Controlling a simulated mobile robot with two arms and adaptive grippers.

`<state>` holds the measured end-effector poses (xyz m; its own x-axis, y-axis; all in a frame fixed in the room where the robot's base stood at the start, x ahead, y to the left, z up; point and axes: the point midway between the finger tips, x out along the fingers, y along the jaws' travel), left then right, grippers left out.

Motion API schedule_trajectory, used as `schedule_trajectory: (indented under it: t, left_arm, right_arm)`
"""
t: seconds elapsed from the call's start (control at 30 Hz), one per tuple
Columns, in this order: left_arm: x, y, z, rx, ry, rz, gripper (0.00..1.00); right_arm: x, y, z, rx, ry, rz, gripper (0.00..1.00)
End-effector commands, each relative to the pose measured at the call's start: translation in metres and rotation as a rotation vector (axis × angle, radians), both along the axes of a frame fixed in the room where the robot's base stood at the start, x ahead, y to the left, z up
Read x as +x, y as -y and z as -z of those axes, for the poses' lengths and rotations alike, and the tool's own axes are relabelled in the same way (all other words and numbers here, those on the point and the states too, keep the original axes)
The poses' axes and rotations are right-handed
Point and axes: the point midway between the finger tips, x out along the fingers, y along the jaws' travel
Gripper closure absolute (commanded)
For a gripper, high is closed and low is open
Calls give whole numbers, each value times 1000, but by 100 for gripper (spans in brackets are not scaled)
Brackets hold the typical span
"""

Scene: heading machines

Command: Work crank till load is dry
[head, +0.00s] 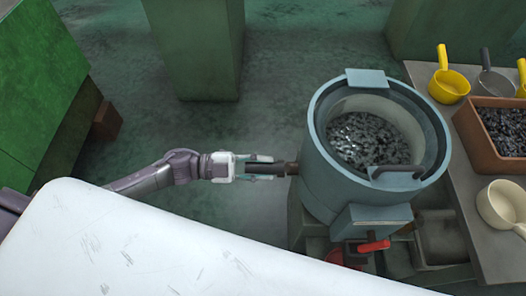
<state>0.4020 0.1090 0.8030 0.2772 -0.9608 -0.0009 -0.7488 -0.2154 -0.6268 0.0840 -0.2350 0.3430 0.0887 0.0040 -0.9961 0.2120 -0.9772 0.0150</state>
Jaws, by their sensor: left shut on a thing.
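A grey-blue round drum machine (318,170) stands right of centre with its top open. Inside it lies a load (370,138) of small dark, shiny pieces; some glint, and I cannot tell if they are wet. A dark crank handle (287,168) sticks out from the drum's left side. My left gripper (268,168) comes in from the left and is shut on the handle, its fingers on either side of it. My right gripper is not in view.
A red lever (374,246) sits low on the drum's front. On the right, a bench (466,215) holds yellow scoops (449,86), a brown bin (477,148) of dark pieces and a cream pan (503,206). Green cabinets stand behind and left; the floor (270,85) between is clear.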

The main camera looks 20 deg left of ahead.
Motion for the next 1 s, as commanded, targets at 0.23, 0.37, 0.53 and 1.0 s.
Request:
schedule_trajectory:
  t: [0.23, 0.37, 0.53, 1.0]
  left_arm:
    - [-32, 9, 27, 62, 220, 3, 100]
    - [-44, 13, 40, 94, 330, 2, 100]
    - [-56, 16, 55, 129, 453, 2, 100]
    - [-69, 20, 77, 149, 512, 2, 100]
  right_arm:
    - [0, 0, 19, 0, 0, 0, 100]
    - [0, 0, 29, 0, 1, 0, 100]
    - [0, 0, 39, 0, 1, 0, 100]
    - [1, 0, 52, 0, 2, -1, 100]
